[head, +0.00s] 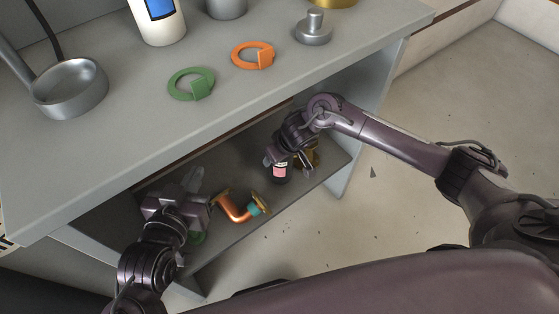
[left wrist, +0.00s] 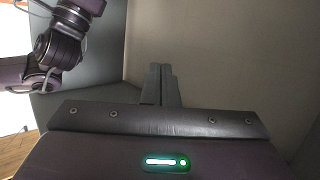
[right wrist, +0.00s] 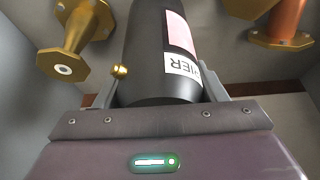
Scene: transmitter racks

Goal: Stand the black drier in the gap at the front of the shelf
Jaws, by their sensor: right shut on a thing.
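The black drier (head: 280,173) has a pink and white label and stands roughly upright at the front of the shelf (head: 245,238) under the bench. My right gripper (head: 288,158) is shut on it. In the right wrist view the drier (right wrist: 150,50) fills the space between the fingers, with part of its lettering showing. I cannot tell whether its base touches the shelf. My left gripper (head: 192,180) is at the left of the shelf, apart from the drier. In the left wrist view its fingers (left wrist: 161,84) are together and empty. The gap is not clearly visible.
A copper elbow with brass flange (head: 235,208) lies between the grippers. A brass fitting (right wrist: 77,40) stands close beside the drier. The benchtop (head: 120,135) overhangs the shelf and carries a green ring (head: 180,88), an orange ring (head: 240,57) and a metal pan (head: 70,100).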

